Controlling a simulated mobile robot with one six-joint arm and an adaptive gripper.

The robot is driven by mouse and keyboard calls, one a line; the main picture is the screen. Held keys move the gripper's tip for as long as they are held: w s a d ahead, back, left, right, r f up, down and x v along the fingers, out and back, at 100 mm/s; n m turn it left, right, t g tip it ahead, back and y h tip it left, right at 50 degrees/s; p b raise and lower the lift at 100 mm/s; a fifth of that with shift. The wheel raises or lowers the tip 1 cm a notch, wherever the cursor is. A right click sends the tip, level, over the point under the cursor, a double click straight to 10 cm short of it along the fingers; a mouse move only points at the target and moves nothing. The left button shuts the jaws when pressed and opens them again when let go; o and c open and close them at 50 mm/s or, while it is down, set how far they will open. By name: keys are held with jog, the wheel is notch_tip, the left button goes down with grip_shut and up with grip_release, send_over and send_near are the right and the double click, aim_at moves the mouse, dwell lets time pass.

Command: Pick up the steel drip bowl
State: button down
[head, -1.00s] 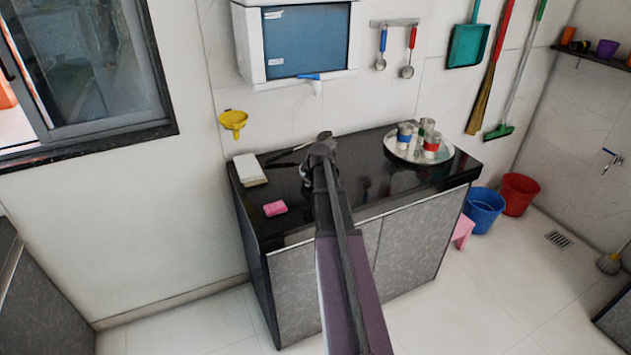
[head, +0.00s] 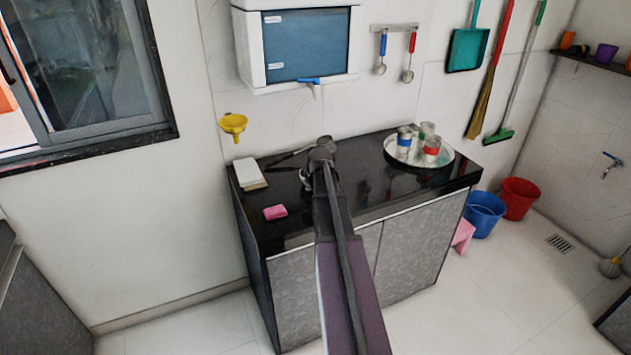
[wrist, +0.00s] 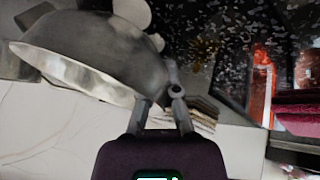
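The steel drip bowl (wrist: 88,60) fills the upper left of the wrist view, close to the camera. Its grey outside and bright rim show. My gripper (wrist: 160,88) is at the bowl's right end in that view. Its fingers stand somewhat apart, with the bowl's edge at or between their tips. I cannot tell whether they press on it. In the head view my gripper (head: 320,155) is over the black counter (head: 350,195), seen from behind. My arm mostly hides the bowl there.
A steel tray (head: 440,163) with several cups stands at the counter's right. A pink soap (head: 275,212) and a white box (head: 249,173) are at the left. A water purifier (head: 300,50) hangs on the wall behind. The counter's front middle is partly clear.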

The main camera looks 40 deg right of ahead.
jog(key=shift+r, duration=0.15)
notch_tip(320, 180, up, 3)
jog(key=p, duration=0.3)
jog(key=shift+r+p, duration=0.15)
jog(key=shift+p, duration=0.15)
jog(key=s+a, duration=0.1)
jog(key=s, duration=0.4)
jog(key=s+a+r+p, duration=0.1)
jog(key=s, duration=0.4)
jog(key=s+a, duration=0.2)
jog(key=s, duration=0.3)
jog(key=shift+s+r, duration=0.2)
jog(key=shift+s, duration=0.05)
dwell(0.6)
